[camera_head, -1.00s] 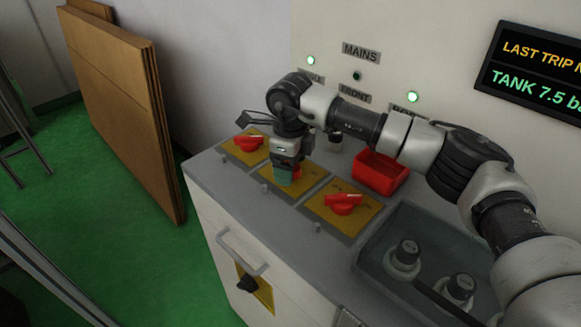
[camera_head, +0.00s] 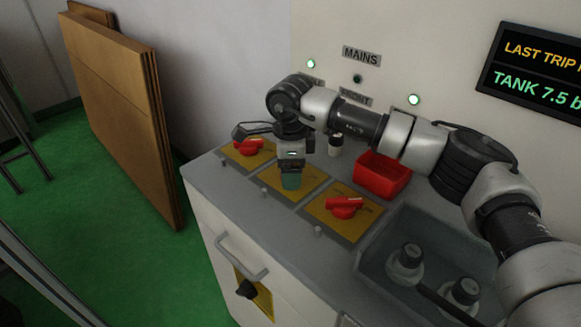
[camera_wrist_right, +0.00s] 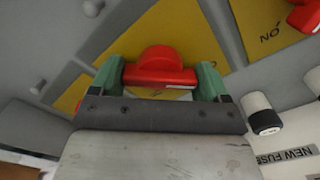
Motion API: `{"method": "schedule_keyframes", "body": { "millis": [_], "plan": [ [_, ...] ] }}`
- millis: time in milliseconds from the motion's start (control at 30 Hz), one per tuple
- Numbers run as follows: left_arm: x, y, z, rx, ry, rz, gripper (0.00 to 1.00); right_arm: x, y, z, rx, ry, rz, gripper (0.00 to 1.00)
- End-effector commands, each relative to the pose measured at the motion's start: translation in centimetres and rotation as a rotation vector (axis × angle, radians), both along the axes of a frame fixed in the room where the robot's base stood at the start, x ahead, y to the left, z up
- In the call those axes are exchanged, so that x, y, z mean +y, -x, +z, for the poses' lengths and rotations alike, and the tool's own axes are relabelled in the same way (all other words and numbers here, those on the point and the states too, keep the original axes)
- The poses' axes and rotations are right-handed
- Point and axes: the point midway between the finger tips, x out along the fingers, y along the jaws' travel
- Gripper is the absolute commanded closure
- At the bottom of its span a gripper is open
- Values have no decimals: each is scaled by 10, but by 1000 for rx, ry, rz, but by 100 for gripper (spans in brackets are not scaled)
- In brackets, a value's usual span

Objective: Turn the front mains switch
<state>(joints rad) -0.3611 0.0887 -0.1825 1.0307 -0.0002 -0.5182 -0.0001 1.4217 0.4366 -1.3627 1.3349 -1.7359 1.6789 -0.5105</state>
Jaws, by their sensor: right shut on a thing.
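My right gripper (camera_head: 291,182) is over the middle of three yellow switch plates on the grey cabinet top. In the right wrist view its green fingertips (camera_wrist_right: 160,80) are shut on the two ends of a red rotary switch handle (camera_wrist_right: 160,66). In the head view the gripper hides this handle on the middle plate (camera_head: 310,180). The FRONT label (camera_head: 355,97) is the middle one on the wall panel, and the small lamp (camera_head: 357,79) above it is dark. My left gripper is not in view.
Red switches stand on the left plate (camera_head: 248,147) and right plate (camera_head: 344,207). A red bin (camera_head: 382,178) and a dark-and-white cylinder (camera_head: 335,146) are behind. A grey tray (camera_head: 380,265) with knobbed parts lies at right. Lamps at left (camera_head: 311,63) and right (camera_head: 414,100) glow green.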

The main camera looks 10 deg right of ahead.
Motion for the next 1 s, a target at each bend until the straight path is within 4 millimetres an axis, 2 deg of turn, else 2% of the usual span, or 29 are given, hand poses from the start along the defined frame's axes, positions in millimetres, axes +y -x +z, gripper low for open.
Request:
{"method": "schedule_keyframes", "body": {
  "millis": [200, 233, 367, 667, 767, 1000],
  "plan": [
    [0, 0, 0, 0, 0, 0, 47, 0, -1, 2, -4, -1, 2, 47],
    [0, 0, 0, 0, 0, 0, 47, 0, -1, 2, -4, -1, 2, 19],
    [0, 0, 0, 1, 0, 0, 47, 0, -1, 2, -3, -1, 1, 0],
    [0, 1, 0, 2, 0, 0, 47, 0, -1, 5, -3, 0, 0, 0],
    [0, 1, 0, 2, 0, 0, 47, 0, -1, 18, -5, -1, 0, 0],
    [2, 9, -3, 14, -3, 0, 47, 0, -1, 67, -5, -1, 0, 0]
  ]
}}
